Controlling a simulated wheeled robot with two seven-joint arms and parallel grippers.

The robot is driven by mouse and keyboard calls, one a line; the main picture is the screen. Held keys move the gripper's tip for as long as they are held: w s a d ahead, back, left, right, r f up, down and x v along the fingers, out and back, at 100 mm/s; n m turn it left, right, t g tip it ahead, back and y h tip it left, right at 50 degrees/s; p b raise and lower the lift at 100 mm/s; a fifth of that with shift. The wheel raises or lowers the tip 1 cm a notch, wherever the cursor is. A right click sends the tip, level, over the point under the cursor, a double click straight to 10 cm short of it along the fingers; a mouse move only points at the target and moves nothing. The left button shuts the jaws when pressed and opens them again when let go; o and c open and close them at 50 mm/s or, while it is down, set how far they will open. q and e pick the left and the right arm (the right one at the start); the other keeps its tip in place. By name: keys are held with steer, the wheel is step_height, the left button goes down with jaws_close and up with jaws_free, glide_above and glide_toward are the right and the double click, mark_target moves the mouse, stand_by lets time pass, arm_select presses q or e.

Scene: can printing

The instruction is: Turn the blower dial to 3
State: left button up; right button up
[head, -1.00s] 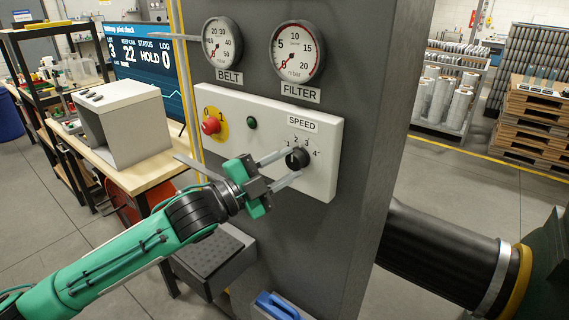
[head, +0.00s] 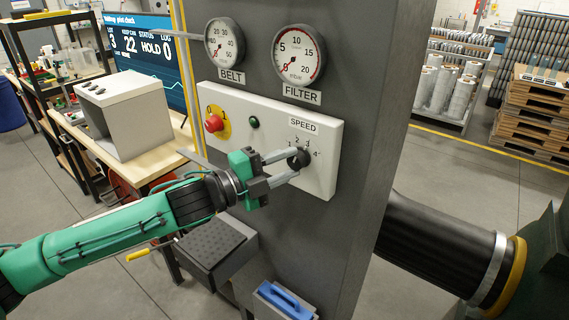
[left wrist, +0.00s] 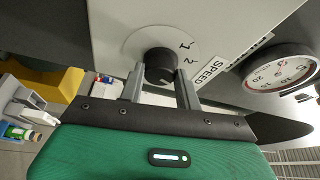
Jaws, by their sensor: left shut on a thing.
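The black blower dial (head: 303,157) sits on the white control panel (head: 322,178) under the SPEED label (head: 304,125), with numbers 1 to 4 around it. My left gripper (head: 297,160) reaches in from the left, and its two grey fingers are shut on the dial from either side. In the left wrist view the dial (left wrist: 159,62) is between the fingers, with the 1 and 2 marks visible beside it. I cannot tell clearly which number its pointer faces. My right gripper is not in view.
A red emergency knob (head: 214,124) and a green button (head: 254,122) sit left on the panel. BELT (head: 224,42) and FILTER (head: 298,55) gauges are above. A dark step-like block (head: 212,246) and a blue-handled item (head: 284,298) are below my arm.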

arm_select(q)
steer(key=o, duration=1)
steer(key=shift+d, duration=0.1)
steer(key=shift+s+a+f, duration=0.1)
steer(key=shift+a, duration=0.2)
steer(key=r+b+v, duration=0.1)
steer(key=b+v, duration=0.4)
steer(key=v, duration=0.8)
steer(key=shift+f, duration=0.35)
steer(key=shift+s, duration=0.1)
